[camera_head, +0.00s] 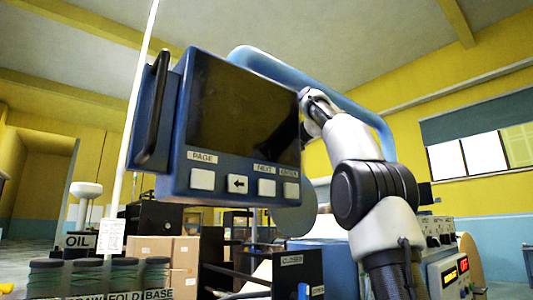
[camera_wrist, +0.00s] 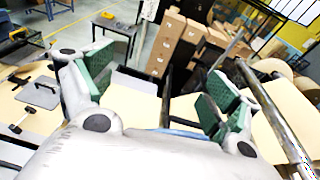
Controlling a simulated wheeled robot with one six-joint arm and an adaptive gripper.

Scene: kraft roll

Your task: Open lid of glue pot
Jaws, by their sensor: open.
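I cannot pick out a glue pot or its lid for certain in either view. In the wrist view a grey flat square piece with a dark handle (camera_wrist: 40,93) lies on a pale surface at the left; I cannot tell whether it is a lid. My gripper (camera_wrist: 158,90) is open in the wrist view, its green-padded fingers wide apart with nothing held between them. The grey square piece is left of the fingers, apart from them. In the head view my gripper is hidden behind the blue control panel (camera_head: 232,185).
The panel fills the middle of the head view. Several dark-capped jars (camera_head: 88,276) stand at lower left, near an OIL label. Cardboard boxes (camera_wrist: 176,45) stand beyond my fingers. A metal bar (camera_wrist: 270,112) runs at the right, and a dark tool (camera_wrist: 22,118) lies at the left.

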